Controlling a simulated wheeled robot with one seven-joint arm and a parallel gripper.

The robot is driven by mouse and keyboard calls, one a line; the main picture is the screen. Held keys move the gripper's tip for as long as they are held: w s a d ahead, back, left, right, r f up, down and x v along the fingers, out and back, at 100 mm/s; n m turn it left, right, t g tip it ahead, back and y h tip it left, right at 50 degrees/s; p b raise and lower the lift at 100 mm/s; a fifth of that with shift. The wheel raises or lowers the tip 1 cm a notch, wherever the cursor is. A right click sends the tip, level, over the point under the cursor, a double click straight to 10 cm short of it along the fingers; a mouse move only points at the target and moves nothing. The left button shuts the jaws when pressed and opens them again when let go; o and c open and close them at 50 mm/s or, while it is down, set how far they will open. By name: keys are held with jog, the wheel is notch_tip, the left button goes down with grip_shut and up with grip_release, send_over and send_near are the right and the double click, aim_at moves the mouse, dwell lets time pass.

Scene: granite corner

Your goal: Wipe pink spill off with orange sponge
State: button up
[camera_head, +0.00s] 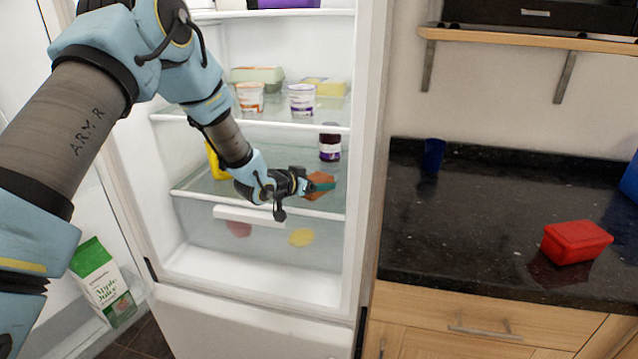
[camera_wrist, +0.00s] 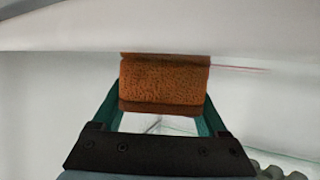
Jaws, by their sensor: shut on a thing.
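My gripper (camera_head: 311,187) reaches into the open fridge, over the lower glass shelf (camera_head: 200,187). Its teal fingers (camera_wrist: 163,108) are shut on the orange sponge (camera_head: 320,177). In the wrist view the sponge (camera_wrist: 165,83) sits squarely between the fingertips, its far edge close to a pale surface. From these views I cannot tell whether the sponge touches the shelf. A thin pinkish line (camera_wrist: 240,69) shows just right of the sponge in the wrist view; it may be the pink spill seen edge-on. The spill does not show clearly in the head view.
A dark jar (camera_head: 330,146) stands behind my gripper, and a yellow item (camera_head: 215,162) is to its left. The shelf above holds two tubs (camera_head: 302,100) and an egg carton (camera_head: 257,76). A reddish and a yellow shape (camera_head: 302,237) show below the glass.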

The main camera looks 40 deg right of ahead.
jog(key=shift+w+a, duration=0.4)
jog(key=shift+w, duration=0.2)
jog(key=shift+w+a, duration=0.35)
jog(key=shift+w, duration=0.25)
jog(key=shift+w+a+f, duration=0.15)
jog(key=shift+w+a, duration=0.35)
jog(key=shift+w, duration=0.25)
jog(key=shift+w+a+f, duration=0.1)
jog(key=shift+w+a, duration=0.4)
jog(key=shift+w, duration=0.25)
jog(key=shift+w+a+r+p, duration=0.1)
jog(key=shift+w+a+p, duration=0.05)
jog(key=shift+w+a, duration=0.55)
jog(key=shift+w+a+r+p, duration=0.1)
jog(key=shift+w+a, duration=0.25)
jog(key=shift+w, duration=0.6)
jog(key=shift+w+a+p, duration=0.15)
jog(key=shift+w+a, duration=0.4)
jog(key=shift+w, duration=0.25)
jog(key=shift+s+d+f+b, duration=0.1)
jog(key=shift+s+d+b, duration=0.65)
jog(key=shift+s, duration=0.25)
jog(key=shift+s+d+b, duration=0.45)
jog(key=shift+s+d, duration=0.1)
jog(key=shift+s, duration=0.35)
jog(key=shift+s+d+b, duration=0.45)
jog(key=shift+s+d, duration=0.1)
jog(key=shift+s, duration=0.35)
